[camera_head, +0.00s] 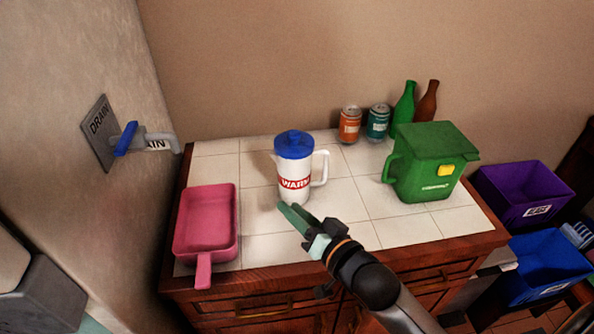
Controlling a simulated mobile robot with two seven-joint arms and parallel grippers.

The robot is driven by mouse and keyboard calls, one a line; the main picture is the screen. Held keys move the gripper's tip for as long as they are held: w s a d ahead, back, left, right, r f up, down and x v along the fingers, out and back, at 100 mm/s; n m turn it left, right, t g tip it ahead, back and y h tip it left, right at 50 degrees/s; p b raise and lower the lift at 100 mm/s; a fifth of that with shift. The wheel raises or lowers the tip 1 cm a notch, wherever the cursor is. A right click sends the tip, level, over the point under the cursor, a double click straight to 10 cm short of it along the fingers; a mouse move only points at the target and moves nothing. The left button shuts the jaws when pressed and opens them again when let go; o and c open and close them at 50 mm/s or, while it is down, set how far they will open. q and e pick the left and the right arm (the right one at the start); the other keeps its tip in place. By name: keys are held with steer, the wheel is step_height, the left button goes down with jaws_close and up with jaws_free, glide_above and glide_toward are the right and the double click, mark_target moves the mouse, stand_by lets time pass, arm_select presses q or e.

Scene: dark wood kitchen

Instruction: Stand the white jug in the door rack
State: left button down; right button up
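The white jug (294,186) stands upright on the tiled counter top. It has a blue lid, a white handle on its right side and a red label band. My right gripper (294,212) reaches in from the lower right, with its green fingertips just in front of the jug's base. The fingers overlap in this view, so their opening and any contact with the jug cannot be told. No door rack is recognisable. My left gripper is not in view.
A pink pan (206,222) lies at the counter's left. A green lidded container (428,170) stands at the right. Cans (350,125) and bottles (403,103) stand at the back. A drain valve (127,138) juts from the left wall. Purple (520,195) and blue (548,265) bins sit right.

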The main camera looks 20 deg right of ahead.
mark_target(326, 172)
steer(key=d+n+h, duration=0.2)
steer(key=d+h, duration=0.5)
steer(key=d, duration=0.3)
steer(key=x, duration=0.4)
steer(key=p+x, duration=0.1)
steer(key=x, duration=0.2)
steer(key=shift+a+f, duration=0.15)
steer(key=shift+f, duration=0.2)
steer(key=shift+d+f+p+x, duration=0.1)
steer(key=shift+f+p+x, duration=0.1)
steer(key=shift+x, duration=1.15)
steer(key=shift+d+f+p+x, duration=0.1)
steer(key=shift+p+x, duration=0.1)
steer(key=shift+x, duration=1.15)
steer(key=shift+s, duration=0.1)
steer(key=shift+g, duration=0.3)
jaws_close()
